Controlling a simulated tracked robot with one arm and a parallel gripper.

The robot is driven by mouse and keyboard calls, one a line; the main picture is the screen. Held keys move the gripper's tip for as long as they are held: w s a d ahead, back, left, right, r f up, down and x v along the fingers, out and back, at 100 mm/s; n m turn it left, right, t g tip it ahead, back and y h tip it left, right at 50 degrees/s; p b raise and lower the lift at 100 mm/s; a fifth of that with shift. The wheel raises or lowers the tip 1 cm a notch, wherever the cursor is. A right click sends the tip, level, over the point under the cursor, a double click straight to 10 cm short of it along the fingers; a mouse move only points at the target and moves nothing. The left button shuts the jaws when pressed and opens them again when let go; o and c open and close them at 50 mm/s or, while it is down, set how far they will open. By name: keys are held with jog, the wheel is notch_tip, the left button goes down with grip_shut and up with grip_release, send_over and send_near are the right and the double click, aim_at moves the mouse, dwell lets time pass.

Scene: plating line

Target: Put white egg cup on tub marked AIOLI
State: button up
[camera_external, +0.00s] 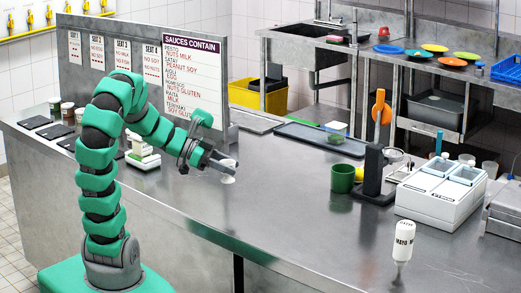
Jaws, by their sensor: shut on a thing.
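My gripper (226,164) is at the end of the green and black arm, over the middle-left of the steel counter. It is shut on a small white egg cup (228,178), which hangs at the fingertips; whether it clears the counter is hard to tell. No tub marked AIOLI can be made out. Several small tubs (68,110) stand at the counter's far left, their labels too small to read. A white caddy (437,195) with lidded compartments stands at the right, its front marking unreadable.
A green mug (343,179) and a dark stand (374,175) with an orange piece are right of centre. A white MAYO bottle (403,243) stands upside down near the front. A sauces sign (190,75) borders the back left. The counter's middle front is clear.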

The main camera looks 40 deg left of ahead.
jog(key=s+a+r+n+t+y+p, duration=0.2)
jog(key=s+a+r+n+y, duration=0.15)
jog(key=a, duration=0.85)
jog(key=s+a+r+n+t+y+p, duration=0.2)
jog(key=a+n+y, duration=0.2)
jog(key=a, duration=0.7)
jog(key=s+a+r+n+t+y+p, duration=0.1)
jog(key=s+a+r+n+t+y, duration=0.2)
jog(key=a, duration=0.9)
jog(key=shift+n+g+y, duration=0.3)
jog(key=shift+n+y, duration=0.05)
jog(key=shift+n, duration=0.1)
jog(key=w+a, duration=0.3)
jog(key=w, duration=0.1)
jog(key=w+a+f, duration=0.1)
jog(key=w+a, duration=0.2)
jog(key=w+a+f, duration=0.1)
jog(key=w+a, duration=0.1)
jog(key=w, duration=0.2)
jog(key=shift+w+a+f+b, duration=0.15)
jog(key=shift+w+a+b, duration=0.15)
jog(key=shift+w+a, duration=0.1)
jog(key=shift+s+f+b, duration=0.1)
jog(key=shift+f+b, duration=0.7)
jog(key=shift+f, duration=1.1)
jog(key=shift+r, duration=0.1)
jog(key=o, duration=1)
jog(key=shift+c, duration=0.2)
